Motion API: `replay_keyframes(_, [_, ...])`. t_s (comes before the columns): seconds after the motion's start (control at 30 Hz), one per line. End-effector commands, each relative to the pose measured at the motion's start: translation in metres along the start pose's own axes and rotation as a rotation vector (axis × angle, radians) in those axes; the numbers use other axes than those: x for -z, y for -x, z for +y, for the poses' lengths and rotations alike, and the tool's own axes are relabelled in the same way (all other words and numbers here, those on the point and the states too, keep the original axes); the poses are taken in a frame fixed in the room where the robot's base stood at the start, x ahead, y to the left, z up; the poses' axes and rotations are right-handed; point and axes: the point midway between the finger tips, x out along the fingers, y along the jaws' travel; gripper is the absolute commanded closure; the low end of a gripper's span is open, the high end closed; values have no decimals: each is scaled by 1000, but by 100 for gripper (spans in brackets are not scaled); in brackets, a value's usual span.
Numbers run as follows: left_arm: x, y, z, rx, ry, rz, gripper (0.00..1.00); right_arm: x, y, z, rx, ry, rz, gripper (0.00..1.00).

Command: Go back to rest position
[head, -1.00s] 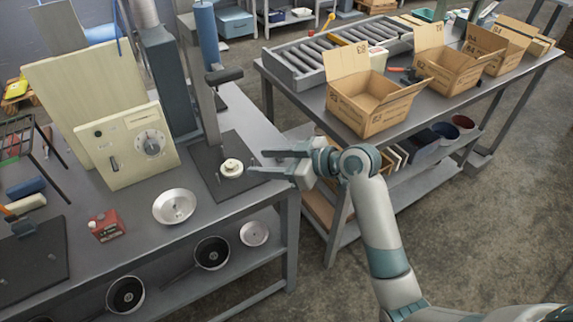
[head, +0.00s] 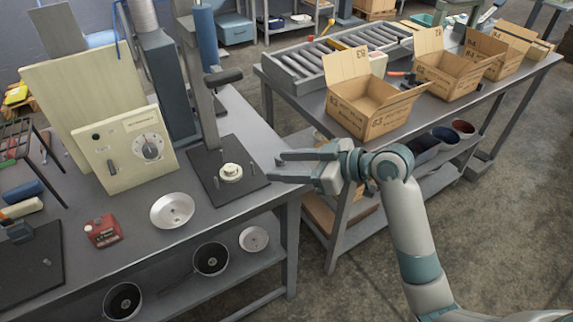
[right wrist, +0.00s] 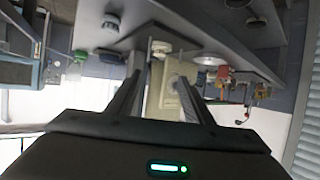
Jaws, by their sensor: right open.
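My right gripper (head: 280,167) is open and empty in the head view. Its fingers point left, near the right edge of the left workbench, to the right of a small cream round part (head: 231,172) on a dark plate (head: 262,184). In the right wrist view both fingers of the right gripper (right wrist: 167,92) stand apart with nothing held between them. My left gripper does not show in the head view.
Open cardboard boxes (head: 372,105) and a roller conveyor (head: 335,58) are on the right table. Floor is clear at lower right.

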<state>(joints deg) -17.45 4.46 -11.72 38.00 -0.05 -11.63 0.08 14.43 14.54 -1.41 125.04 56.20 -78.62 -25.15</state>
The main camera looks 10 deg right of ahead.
Motion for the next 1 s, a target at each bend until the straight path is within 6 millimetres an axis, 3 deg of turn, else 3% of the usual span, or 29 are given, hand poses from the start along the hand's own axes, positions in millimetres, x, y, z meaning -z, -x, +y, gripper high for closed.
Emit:
replay_keyframes(0.37, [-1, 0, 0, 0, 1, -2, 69, -2, 0, 0, -1, -2, -2, 54])
replay_keyframes(0.53, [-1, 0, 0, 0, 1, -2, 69, -22, -2, -7, -16, -29, -40, 54])
replay_keyframes(0.67, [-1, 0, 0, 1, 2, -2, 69, -61, -3, -20, -48, -81, -112, 54])
replay_keyframes(0.87, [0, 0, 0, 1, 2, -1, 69, -149, 7, -55, -136, -204, -285, 54])
replay_keyframes(1.0, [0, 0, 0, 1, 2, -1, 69, -212, 28, -86, -217, -296, -421, 54])
